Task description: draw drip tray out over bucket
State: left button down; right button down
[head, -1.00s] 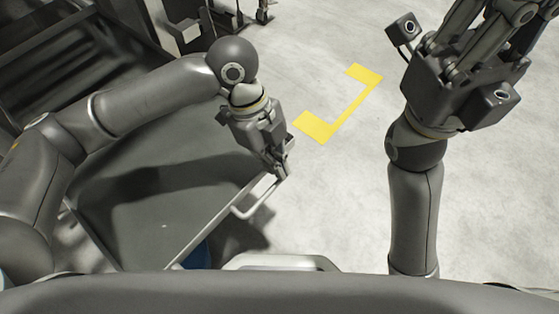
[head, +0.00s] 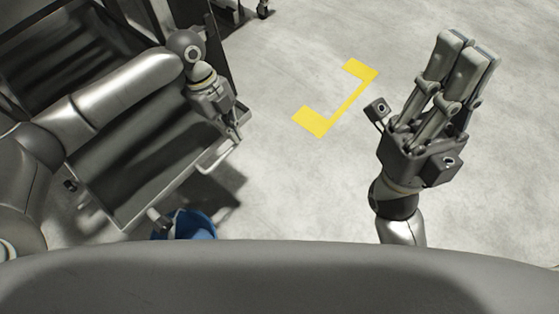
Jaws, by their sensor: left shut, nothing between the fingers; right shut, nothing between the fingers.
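The drip tray (head: 150,170) is a wide, flat grey pan with a pale raised rim, at the left of the head view. A pale bar handle (head: 218,157) sticks out from its near right edge. The blue bucket (head: 195,226) stands on the floor below the tray's near edge, partly hidden by my body. My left gripper (head: 236,130) is shut and empty, at the tray's right corner beside the handle. I cannot tell whether it touches. My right gripper (head: 468,48) is shut and empty, pointing up over bare floor on the right, away from the tray.
A dark machine frame (head: 60,50) stands behind the tray at upper left. A caster (head: 262,10) shows at the top. A yellow floor marking (head: 340,100) lies in the middle. The concrete floor (head: 300,190) between my grippers is clear.

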pick_arm(q)
jog(key=shift+w+a, duration=0.5)
jog(key=shift+a, duration=0.15)
